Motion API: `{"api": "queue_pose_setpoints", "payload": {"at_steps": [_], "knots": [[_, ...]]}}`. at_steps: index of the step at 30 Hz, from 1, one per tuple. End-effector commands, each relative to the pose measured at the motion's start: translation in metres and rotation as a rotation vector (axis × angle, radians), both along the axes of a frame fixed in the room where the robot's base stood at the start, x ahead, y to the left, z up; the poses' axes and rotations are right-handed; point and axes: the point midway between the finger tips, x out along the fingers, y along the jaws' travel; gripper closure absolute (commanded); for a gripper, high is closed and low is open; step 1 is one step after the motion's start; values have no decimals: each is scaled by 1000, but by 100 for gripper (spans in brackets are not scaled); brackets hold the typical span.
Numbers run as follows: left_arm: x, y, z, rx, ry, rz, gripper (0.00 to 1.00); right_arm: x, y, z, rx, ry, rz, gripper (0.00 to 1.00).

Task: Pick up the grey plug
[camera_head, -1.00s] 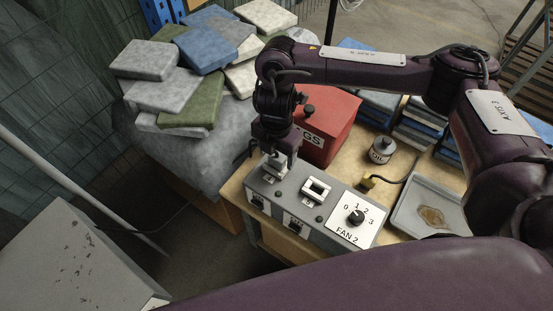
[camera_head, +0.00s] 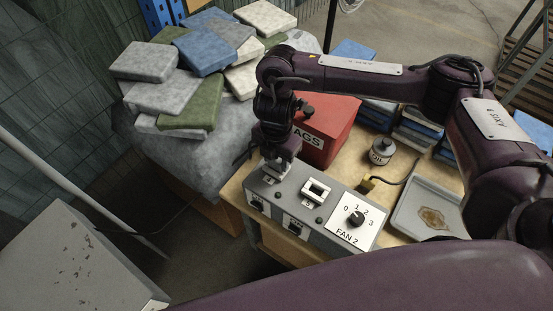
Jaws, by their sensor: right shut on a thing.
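My right gripper (camera_head: 275,170) comes down from above onto the left end of the grey control box (camera_head: 342,236). Its fingers are shut on a small pale grey piece at the box top, which I take for the grey plug. The fingers hide most of it, and I cannot tell whether it is seated in the box or just clear of it. A short dark cord shows to the left of the fingers. My left gripper is not in view.
A white-framed switch (camera_head: 316,190) and a FAN 2 dial (camera_head: 356,218) are right of the gripper. A red box (camera_head: 330,131) stands close behind. A brass padlock-like piece (camera_head: 367,185), a grey pot (camera_head: 381,152) and a tray (camera_head: 400,222) lie right. Stacked pads (camera_head: 205,90) rise behind left.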

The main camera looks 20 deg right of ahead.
Motion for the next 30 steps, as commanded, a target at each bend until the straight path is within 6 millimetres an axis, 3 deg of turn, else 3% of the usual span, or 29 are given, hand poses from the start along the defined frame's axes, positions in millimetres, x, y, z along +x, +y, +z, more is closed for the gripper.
{"api": "queue_pose_setpoints", "payload": {"at_steps": [6,11,21,30], "knots": [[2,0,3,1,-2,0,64,1,0,12,0,-4,1,83],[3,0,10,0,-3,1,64,2,0,38,-1,-7,2,83],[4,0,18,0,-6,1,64,2,0,128,-2,-9,2,83],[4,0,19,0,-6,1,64,1,0,184,-1,-3,0,83]]}}
